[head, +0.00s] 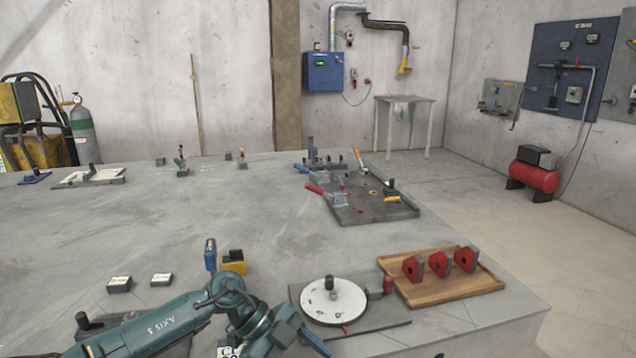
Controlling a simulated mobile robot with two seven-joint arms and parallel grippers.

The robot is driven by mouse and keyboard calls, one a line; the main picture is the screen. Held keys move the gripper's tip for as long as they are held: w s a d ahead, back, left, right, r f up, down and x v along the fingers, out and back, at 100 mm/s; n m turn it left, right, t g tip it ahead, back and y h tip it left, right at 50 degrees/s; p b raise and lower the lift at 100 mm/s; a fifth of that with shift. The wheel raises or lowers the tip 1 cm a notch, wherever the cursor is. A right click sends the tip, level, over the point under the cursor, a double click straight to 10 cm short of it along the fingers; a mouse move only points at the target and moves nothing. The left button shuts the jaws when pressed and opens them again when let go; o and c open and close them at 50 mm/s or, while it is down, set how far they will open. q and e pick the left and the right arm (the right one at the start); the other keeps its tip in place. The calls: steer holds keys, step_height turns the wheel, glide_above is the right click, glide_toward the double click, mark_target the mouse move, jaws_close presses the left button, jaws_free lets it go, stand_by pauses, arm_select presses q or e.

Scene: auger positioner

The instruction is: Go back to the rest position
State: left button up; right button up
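A teal arm, which appears to be my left arm, reaches in from the lower left in the head view and bends down at its wrist. Its end, where my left gripper (314,342) seems to be, is low over the table's near part, just left of a round white disc (333,299) on a grey plate. The fingertips are cut off or hidden by the wrist, so their opening does not show. I cannot see anything held. My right gripper is not in view.
A wooden tray (455,291) with red blocks (440,265) lies right of the disc. A dark fixture plate (375,213) with clamps sits farther back. A blue-and-yellow item (233,262) and small dark blocks (119,284) are near the arm. The table's (240,200) middle is clear.

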arm_select(q)
steer(key=s+d+r+n+t+h+p, duration=0.55)
steer(key=d+r+n+t+h, duration=0.2)
steer(key=r+t+h, duration=0.3)
steer(key=a+f+n+t+y+p, duration=0.3)
steer(key=a+f+n+t+y, duration=0.1)
steer(key=a+n+t+y, duration=0.55)
steer(key=s+a+f+n+g+y+p, duration=0.3)
steer(key=s+a+f+g+y, duration=0.3)
steer(key=s+a+f, duration=0.3)
steer(key=s+a+n+y, duration=0.1)
steer(key=s, duration=0.3)
steer(key=shift+a+f+n+g, duration=0.25)
steer(key=shift+f+n+g, duration=0.05)
steer(key=shift+f+n, duration=0.1)
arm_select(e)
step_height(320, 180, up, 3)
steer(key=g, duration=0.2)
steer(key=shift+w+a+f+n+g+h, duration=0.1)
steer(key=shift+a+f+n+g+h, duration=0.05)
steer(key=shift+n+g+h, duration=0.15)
